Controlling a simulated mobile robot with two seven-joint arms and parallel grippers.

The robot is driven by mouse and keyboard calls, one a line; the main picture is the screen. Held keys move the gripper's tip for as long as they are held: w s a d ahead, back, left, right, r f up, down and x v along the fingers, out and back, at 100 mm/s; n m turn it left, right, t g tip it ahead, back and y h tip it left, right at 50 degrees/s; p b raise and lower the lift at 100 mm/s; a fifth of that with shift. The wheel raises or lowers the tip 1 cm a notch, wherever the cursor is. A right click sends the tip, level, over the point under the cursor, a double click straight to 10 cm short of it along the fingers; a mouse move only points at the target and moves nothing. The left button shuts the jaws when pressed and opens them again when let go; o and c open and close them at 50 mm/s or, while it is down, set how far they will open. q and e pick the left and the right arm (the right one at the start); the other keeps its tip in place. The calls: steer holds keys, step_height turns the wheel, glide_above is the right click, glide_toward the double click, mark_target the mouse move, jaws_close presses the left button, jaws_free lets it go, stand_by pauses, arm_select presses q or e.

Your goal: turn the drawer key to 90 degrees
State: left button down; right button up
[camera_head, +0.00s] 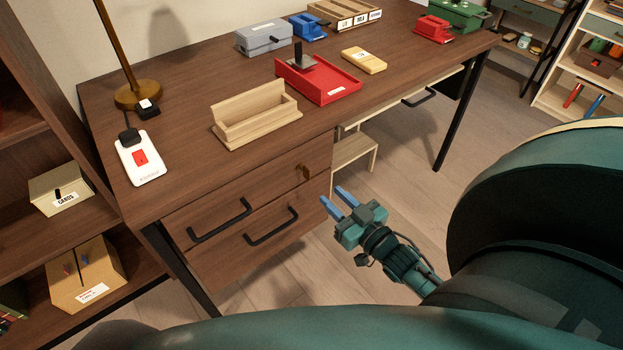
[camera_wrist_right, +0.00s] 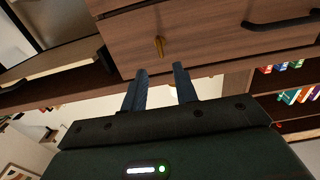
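The brass drawer key (camera_head: 304,172) sits in the front of the upper drawer (camera_head: 262,188), near its right end. In the right wrist view the key (camera_wrist_right: 159,47) shows as a small gold piece on the wooden front, ahead of the fingers and a little above the gap between them. My right gripper (camera_head: 338,203) is below and to the right of the key, with its two blue fingers apart and nothing between them. The wrist view shows the same open fingers (camera_wrist_right: 160,82), clear of the key. My left gripper is not in view.
Black handles (camera_head: 220,221) stick out from the drawer fronts left of the key. The desk top (camera_head: 200,95) holds a wooden holder (camera_head: 255,115), a red tray (camera_head: 330,90) and a white power strip (camera_head: 140,160). Open floor (camera_head: 415,185) lies right of the drawers.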

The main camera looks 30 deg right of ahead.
mark_target(310, 176)
steer(key=w, duration=0.3)
steer(key=w+b, duration=0.1)
steer(key=w, duration=0.5)
steer(key=shift+a, duration=0.35)
steer(key=shift+c, duration=0.4)
jaws_close()
